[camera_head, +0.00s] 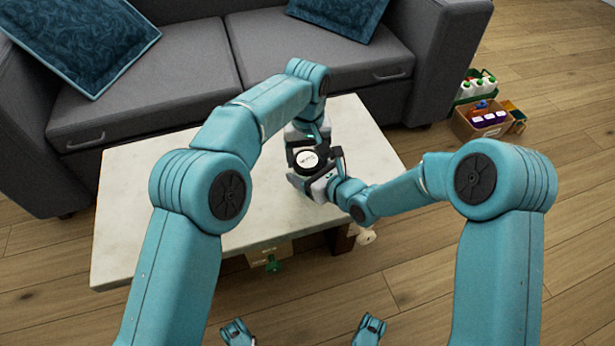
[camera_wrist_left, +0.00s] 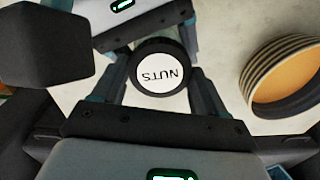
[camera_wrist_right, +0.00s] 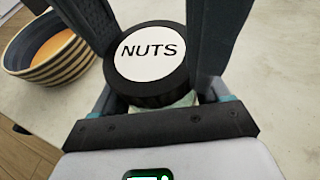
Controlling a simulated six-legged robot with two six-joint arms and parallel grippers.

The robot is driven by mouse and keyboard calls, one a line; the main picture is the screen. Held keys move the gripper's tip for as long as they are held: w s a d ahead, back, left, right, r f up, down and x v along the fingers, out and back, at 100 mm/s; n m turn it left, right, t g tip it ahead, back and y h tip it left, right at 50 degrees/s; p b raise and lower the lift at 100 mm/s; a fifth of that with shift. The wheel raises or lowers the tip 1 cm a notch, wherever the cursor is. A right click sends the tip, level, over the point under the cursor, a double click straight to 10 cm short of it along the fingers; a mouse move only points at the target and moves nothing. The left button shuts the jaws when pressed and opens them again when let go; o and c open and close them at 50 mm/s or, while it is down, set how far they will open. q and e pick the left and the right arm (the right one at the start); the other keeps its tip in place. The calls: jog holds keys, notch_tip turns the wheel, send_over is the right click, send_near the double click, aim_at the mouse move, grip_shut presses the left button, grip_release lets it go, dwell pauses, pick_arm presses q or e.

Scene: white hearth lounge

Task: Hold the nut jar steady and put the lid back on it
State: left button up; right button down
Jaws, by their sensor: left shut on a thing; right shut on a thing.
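The nut jar's lid (camera_head: 307,159) is a black disc with a white NUTS label; it also shows in the left wrist view (camera_wrist_left: 162,80) and the right wrist view (camera_wrist_right: 147,54). My left gripper (camera_head: 303,142) is shut on the lid, a finger on each side. A small piece of the pale glass nut jar (camera_wrist_right: 182,101) shows directly under the lid; the rest is hidden. My right gripper (camera_head: 318,178) comes from the opposite side, lower down, and is shut on the jar. The lid is over the jar; I cannot tell whether it is fully seated.
The pale table (camera_head: 150,215) has clear room on its left. A striped bowl (camera_wrist_left: 252,80) with an orange inside stands close by; the right wrist view shows it too (camera_wrist_right: 45,62). A grey sofa (camera_head: 185,65) is behind the table. Boxes of goods (camera_head: 480,122) stand on the floor at right.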

pick_arm(q)
jog(key=o, duration=1.2)
notch_tip(320, 180, up, 8)
jog(key=shift+f, duration=0.2)
pick_arm(e)
grip_release()
pick_arm(q)
notch_tip(320, 180, up, 6)
jog(key=p, duration=0.5)
jog(key=shift+f+p, duration=0.15)
jog(key=shift+p, duration=0.2)
pick_arm(e)
jog(key=v, duration=1.6)
jog(key=shift+s, duration=0.15)
jog(key=shift+d, duration=0.1)
